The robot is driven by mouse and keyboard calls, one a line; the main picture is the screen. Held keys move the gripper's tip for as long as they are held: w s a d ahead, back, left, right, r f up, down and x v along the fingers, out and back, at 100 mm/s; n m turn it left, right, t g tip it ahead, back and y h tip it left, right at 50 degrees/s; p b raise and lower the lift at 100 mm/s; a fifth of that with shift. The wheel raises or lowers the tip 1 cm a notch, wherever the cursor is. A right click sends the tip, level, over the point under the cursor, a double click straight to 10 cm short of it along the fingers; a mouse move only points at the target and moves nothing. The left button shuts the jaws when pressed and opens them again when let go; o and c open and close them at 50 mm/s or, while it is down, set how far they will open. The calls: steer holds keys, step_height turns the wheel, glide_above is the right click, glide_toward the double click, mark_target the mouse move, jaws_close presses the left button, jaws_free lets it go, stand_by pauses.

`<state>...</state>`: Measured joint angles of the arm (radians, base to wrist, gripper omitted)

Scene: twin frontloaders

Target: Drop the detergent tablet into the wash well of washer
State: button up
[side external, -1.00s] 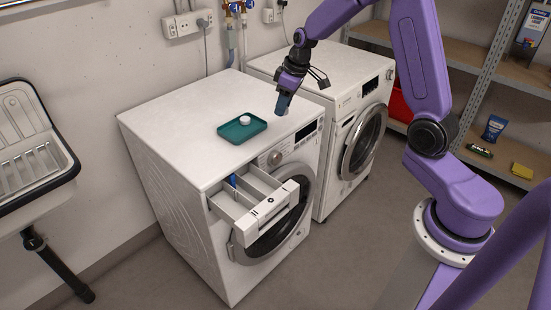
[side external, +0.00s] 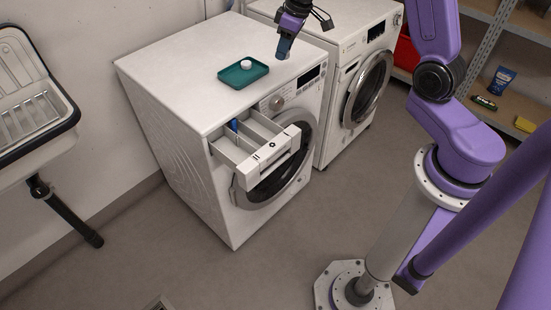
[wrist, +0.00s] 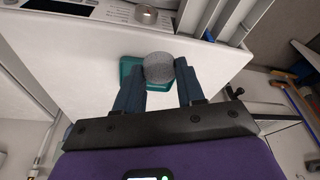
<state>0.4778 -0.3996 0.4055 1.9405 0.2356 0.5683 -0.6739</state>
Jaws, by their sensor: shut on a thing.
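Another white round tablet (side external: 246,64) lies on the tray. The near washer's detergent drawer (side external: 275,160) is pulled out at the front left. Its open top shows compartments with dividers and a blue piece (side external: 234,125) inside. The drawer also shows at the top of the wrist view (wrist: 225,18).
A second white washer (side external: 340,35) stands close on the right. A dark-rimmed sink (side external: 30,85) is at the left. Shelves (side external: 500,110) with packets stand at the right. The floor before the washers is clear.

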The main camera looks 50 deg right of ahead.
steer(key=s+a+f+n+g+y, duration=0.1)
steer(key=a+f+n, duration=0.15)
steer(key=a, duration=0.45)
steer(key=s+a+f+n, duration=0.1)
steer(key=s+a+n, duration=0.15)
steer(key=a, duration=0.35)
steer(key=a+f+n+g+y, duration=0.1)
steer(key=a+f+n, duration=0.1)
steer(key=a+n, duration=0.35)
steer(key=shift+m, duration=0.95)
steer(key=shift+s+x, duration=0.15)
steer(key=shift+x, duration=1.2)
steer(key=shift+s+x, duration=0.15)
steer(key=shift+x, duration=1.25)
steer(key=o, duration=1.1)
steer(key=shift+r, duration=0.15)
steer(key=v, duration=1.7)
steer(key=shift+s+a+r, duration=0.15)
steer(key=shift+s, duration=0.15)
